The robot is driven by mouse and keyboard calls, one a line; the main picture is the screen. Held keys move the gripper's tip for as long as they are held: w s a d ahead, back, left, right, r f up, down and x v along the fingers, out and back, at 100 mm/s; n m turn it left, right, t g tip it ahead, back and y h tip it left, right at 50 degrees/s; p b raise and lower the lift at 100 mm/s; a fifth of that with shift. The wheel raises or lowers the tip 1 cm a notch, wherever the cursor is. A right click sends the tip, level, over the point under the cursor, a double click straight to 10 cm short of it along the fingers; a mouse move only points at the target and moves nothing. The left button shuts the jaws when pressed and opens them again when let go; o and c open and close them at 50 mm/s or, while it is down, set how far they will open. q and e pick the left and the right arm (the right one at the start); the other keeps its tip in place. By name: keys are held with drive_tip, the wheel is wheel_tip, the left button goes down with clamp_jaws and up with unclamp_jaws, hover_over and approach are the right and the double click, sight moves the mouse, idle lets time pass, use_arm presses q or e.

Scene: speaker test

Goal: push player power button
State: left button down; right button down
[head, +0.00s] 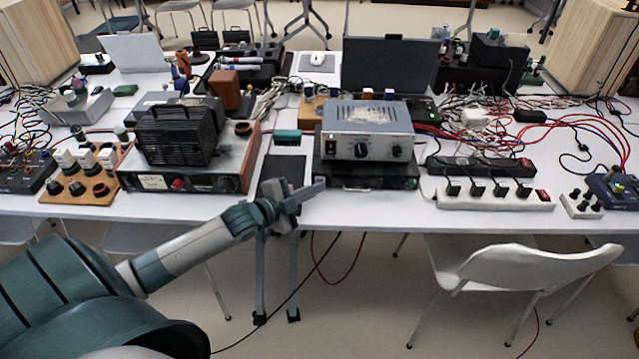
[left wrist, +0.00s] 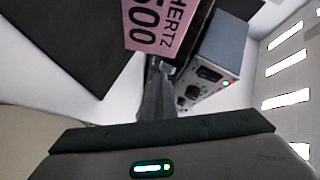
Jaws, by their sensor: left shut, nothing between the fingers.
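A grey box with a vented top and front knobs (head: 367,131) stands at the table's middle, on a flat black unit (head: 366,175). No label shows which of them is the player. A small lit red spot and a switch are at the left of the grey box's front. The grey box also shows in the left wrist view (left wrist: 216,62), with a red light and dark knobs. My left gripper (head: 318,190) is shut and empty, just left of the black unit's front, near the table edge. It also shows in the left wrist view (left wrist: 155,100). My right gripper is out of view.
A large amplifier-like unit (head: 205,180) bearing a black finned box (head: 178,136) stands left of my gripper. Power strips (head: 495,198) lie to the right. A white chair (head: 530,268) stands in front. A pink "HERTZ 500" label (left wrist: 163,27) shows close in the wrist view.

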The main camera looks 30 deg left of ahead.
use_arm(q)
drive_tip(key=shift+s+d+p, duration=0.2)
drive_tip(key=shift+s+p, duration=0.15)
drive_tip(key=shift+p, duration=0.1)
drive_tip(key=shift+s, duration=0.1)
drive_tip(key=shift+s+d+r+p, duration=0.15)
drive_tip(key=shift+s+d+p, duration=0.35)
drive_tip(key=shift+s+p, duration=0.3)
drive_tip(key=shift+s+d+p, duration=0.45)
drive_tip(key=shift+s+p, duration=0.1)
drive_tip(key=shift+s, duration=0.15)
drive_tip(key=shift+s+d+p, duration=0.4)
drive_tip(key=shift+s+p, duration=0.15)
drive_tip(key=shift+s, duration=0.1)
drive_tip(key=shift+s+d, duration=0.2)
drive_tip(key=shift+s, duration=0.1)
drive_tip(key=shift+s+f, duration=0.1)
drive_tip(key=shift+f, duration=0.1)
idle(0.7)
